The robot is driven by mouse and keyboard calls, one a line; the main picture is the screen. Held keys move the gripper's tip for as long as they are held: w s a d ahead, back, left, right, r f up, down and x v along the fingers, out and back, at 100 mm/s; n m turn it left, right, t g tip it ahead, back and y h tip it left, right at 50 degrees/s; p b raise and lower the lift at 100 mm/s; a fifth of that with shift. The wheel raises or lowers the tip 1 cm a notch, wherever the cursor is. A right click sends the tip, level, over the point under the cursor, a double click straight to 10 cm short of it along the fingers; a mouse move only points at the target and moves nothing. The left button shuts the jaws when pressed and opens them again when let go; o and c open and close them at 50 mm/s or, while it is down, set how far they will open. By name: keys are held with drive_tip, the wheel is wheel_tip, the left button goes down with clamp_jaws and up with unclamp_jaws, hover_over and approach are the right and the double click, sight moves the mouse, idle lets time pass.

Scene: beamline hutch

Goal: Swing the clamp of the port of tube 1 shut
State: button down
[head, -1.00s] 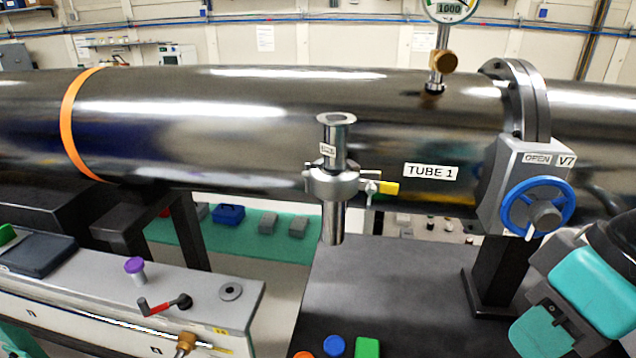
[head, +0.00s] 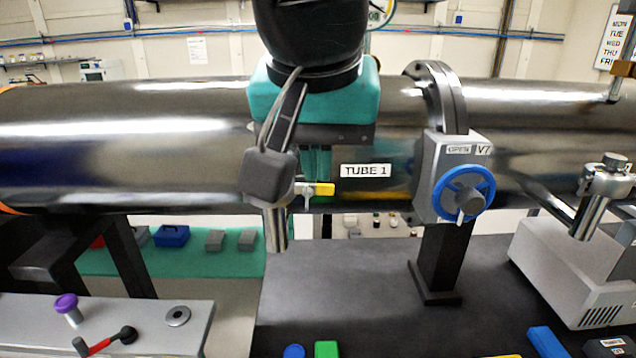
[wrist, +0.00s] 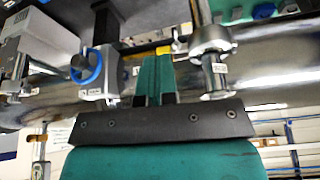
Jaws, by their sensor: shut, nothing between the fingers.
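Tube 1 (head: 180,120) is the large dark pipe with a "TUBE 1" label in the head view. Its port's lower stub (head: 277,230) shows beneath my arm, which hides most of the port. The clamp's yellow-tipped lever (head: 318,189) sticks out to the right there. In the wrist view, which is upside down, the metal clamp collar (wrist: 210,40) is round the port, right of my fingers. The yellow tip (wrist: 163,49) shows just beyond the fingertips; I cannot tell if they touch it. My gripper (wrist: 155,62) is shut and empty; it also shows in the head view (head: 316,170).
A valve with a blue handwheel (head: 465,193), marked OPEN V7, stands right of the port. Another metal port (head: 603,190) and a grey box (head: 568,270) are farther right. The dark tabletop (head: 345,285) below is mostly clear, with small coloured blocks at the front.

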sight(321, 194)
drive_tip(key=w+f+p, duration=0.2)
drive_tip(key=w+f, duration=0.3)
drive_tip(key=w, duration=0.1)
drive_tip(key=shift+w+d+f, duration=0.15)
drive_tip(key=shift+d+f, duration=0.25)
drive_tip(key=shift+d, duration=0.05)
